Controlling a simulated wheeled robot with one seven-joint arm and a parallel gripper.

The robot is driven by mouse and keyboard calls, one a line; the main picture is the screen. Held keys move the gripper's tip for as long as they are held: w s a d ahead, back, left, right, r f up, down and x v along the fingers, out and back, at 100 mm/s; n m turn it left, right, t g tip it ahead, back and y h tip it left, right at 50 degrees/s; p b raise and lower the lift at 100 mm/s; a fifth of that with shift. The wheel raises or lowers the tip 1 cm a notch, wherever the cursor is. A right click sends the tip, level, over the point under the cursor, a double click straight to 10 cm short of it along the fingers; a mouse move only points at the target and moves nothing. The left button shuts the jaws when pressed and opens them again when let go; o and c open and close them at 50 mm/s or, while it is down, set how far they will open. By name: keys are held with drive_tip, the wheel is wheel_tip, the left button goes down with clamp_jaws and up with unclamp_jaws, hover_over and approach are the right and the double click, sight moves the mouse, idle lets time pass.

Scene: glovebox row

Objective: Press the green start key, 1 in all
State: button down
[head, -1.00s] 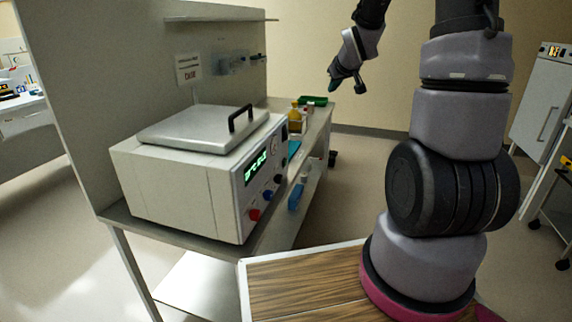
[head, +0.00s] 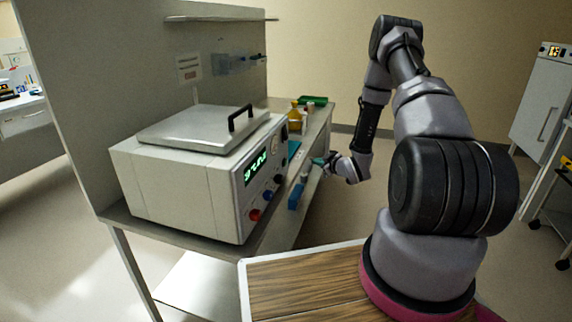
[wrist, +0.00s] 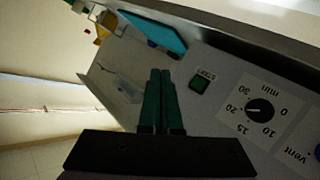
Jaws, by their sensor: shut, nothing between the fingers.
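The green start key (wrist: 199,84) sits in a dark frame on the grey control panel (wrist: 230,75), beside a START label, in the wrist view. My gripper (wrist: 160,72) is shut and empty, its two dark green fingers together. In that view the fingertips lie just left of the key and do not cover it; I cannot tell the gap to the panel. In the head view my gripper (head: 318,162) is beyond the right end of the white lidded machine (head: 180,190). I cannot make out the start key there.
A dial (wrist: 260,108) marked in minutes and a Vent label (wrist: 295,156) are right of the key. A teal flat item (wrist: 155,32) lies nearby. The machine's front has a red knob (head: 255,215) and a green display. A yellow bottle (head: 295,120) and green tray (head: 313,101) stand behind.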

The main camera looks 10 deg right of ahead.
sight(285, 162)
drive_tip(key=shift+s+a+f, duration=0.15)
drive_tip(key=shift+s+f, duration=0.1)
drive_tip(key=shift+f, duration=0.3)
drive_tip(key=shift+s+a+f, duration=0.15)
drive_tip(key=shift+s+f, duration=0.05)
drive_tip(key=shift+f, duration=0.3)
drive_tip(key=w+a, duration=0.4)
drive_tip(key=a, duration=0.3)
drive_tip(key=shift+w+a, duration=0.2)
drive_tip(key=shift+a, duration=0.15)
drive_tip(key=shift+a, duration=0.1)
idle(1.4)
drive_tip(key=shift+w+a, duration=0.15)
drive_tip(key=shift+a, duration=0.1)
drive_tip(key=shift+w+a, duration=0.25)
drive_tip(key=shift+a, duration=0.15)
idle(0.7)
drive_tip(key=shift+s+d, duration=0.45)
drive_tip(key=shift+d, duration=0.3)
drive_tip(key=shift+d, duration=0.15)
